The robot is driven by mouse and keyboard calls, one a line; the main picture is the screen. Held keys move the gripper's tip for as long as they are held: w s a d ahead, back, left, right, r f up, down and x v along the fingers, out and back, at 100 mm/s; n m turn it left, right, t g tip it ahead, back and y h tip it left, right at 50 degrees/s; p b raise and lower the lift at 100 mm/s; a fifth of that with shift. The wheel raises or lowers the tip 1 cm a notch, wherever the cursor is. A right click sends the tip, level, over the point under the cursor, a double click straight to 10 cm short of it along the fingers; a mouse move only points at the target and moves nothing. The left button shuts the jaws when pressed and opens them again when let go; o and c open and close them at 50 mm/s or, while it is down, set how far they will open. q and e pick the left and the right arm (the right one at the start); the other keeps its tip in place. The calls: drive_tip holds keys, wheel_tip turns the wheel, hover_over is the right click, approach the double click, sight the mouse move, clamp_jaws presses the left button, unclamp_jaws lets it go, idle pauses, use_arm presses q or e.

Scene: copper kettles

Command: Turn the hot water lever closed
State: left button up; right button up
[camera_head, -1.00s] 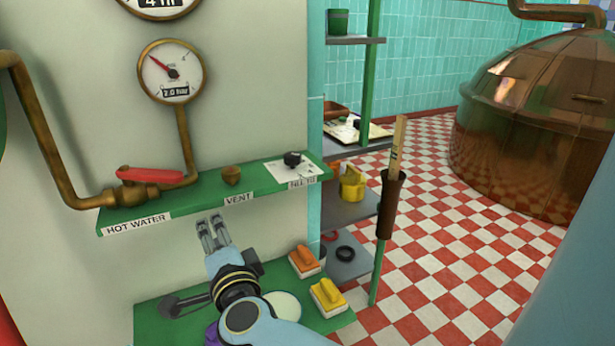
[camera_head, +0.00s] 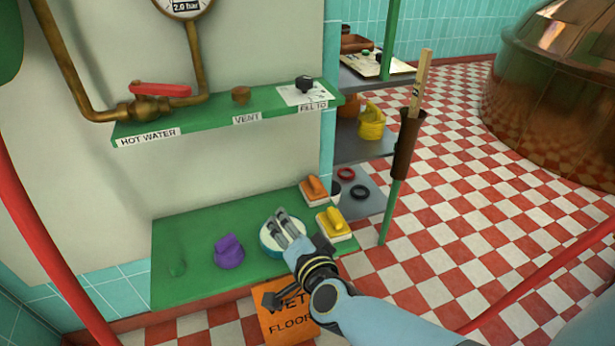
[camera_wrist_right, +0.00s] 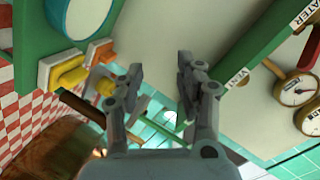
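The hot water lever (camera_head: 160,89) is a red handle on a brass valve (camera_head: 146,108), at the left end of the upper green shelf. It lies roughly level, along the pipe, above the HOT WATER label (camera_head: 149,137). My right gripper (camera_head: 283,226) is well below and right of the lever, in front of a round white-topped tin on the lower shelf; I cannot tell whether it touches the tin. In the right wrist view its fingers (camera_wrist_right: 160,72) are spread apart with nothing between them. My left gripper is not in view.
The upper shelf (camera_head: 205,117) also carries a brass vent knob (camera_head: 241,95) and a black knob (camera_head: 304,83). The lower shelf (camera_head: 185,280) holds a purple object (camera_head: 229,251) and orange and yellow brushes (camera_head: 334,223). A pole (camera_head: 398,180) stands right of the shelves.

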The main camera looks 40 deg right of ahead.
drive_tip(key=shift+s+d+f+n, duration=0.25)
drive_tip(key=shift+s+f+n, duration=0.05)
drive_tip(key=shift+s+f, duration=0.6)
drive_tip(key=shift+c, duration=0.4)
